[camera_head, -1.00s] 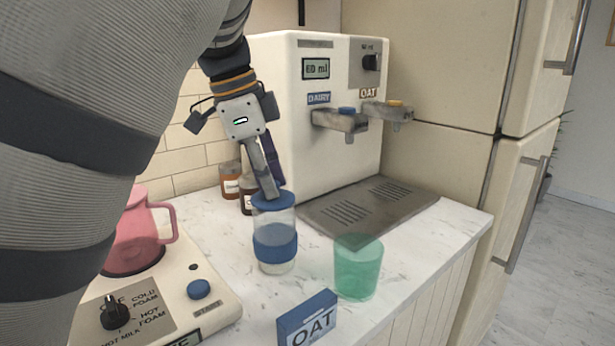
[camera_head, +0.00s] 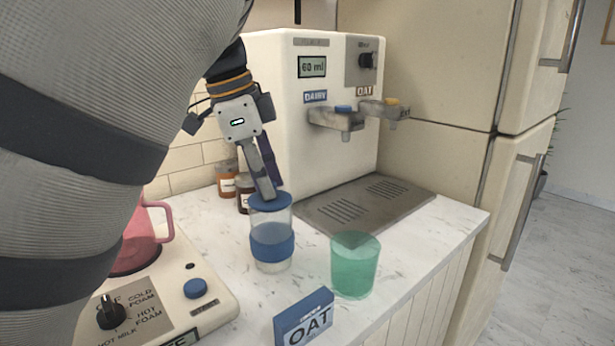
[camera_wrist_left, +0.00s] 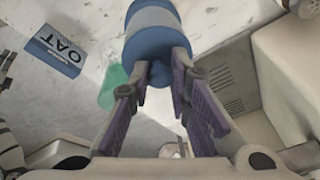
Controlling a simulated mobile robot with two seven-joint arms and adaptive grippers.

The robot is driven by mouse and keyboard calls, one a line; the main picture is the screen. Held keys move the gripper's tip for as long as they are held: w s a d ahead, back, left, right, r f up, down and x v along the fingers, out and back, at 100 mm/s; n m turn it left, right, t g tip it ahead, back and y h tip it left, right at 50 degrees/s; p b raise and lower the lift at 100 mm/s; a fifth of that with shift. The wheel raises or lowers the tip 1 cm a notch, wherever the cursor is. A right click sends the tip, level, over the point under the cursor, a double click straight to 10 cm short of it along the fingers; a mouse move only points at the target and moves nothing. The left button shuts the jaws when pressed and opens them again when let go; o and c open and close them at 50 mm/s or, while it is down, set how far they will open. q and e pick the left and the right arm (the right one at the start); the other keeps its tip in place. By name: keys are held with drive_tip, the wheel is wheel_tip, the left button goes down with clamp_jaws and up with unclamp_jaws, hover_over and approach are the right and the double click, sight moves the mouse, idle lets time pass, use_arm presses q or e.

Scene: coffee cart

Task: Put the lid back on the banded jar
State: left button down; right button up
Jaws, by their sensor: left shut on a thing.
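The banded jar (camera_head: 272,243) is clear with a wide blue band and stands upright on the marble counter. Its blue lid (camera_head: 270,202) sits at the jar's mouth. My left gripper (camera_head: 268,194) comes down from above and is shut on the lid. In the left wrist view the two fingers (camera_wrist_left: 162,75) close on the lid's knob, with the lid (camera_wrist_left: 150,46) and the jar (camera_wrist_left: 152,16) in line beyond them. Whether the lid is fully seated cannot be told.
A green cup (camera_head: 355,268) stands right of the jar, and an OAT sign (camera_head: 304,318) in front. The milk frother (camera_head: 200,310) with a pink jug (camera_head: 140,243) is at left. Behind are small brown jars (camera_head: 227,180) and the dispenser (camera_head: 300,120) with its drip tray (camera_head: 365,208).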

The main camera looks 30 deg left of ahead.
use_arm(q)
drive_tip(key=c, duration=0.9)
unclamp_jaws()
drive_tip(key=shift+c, duration=0.2)
drive_tip(key=shift+r, duration=3.5)
clamp_jaws()
drive_tip(key=shift+f, duration=0.35)
drive_tip(key=shift+f, duration=2.3)
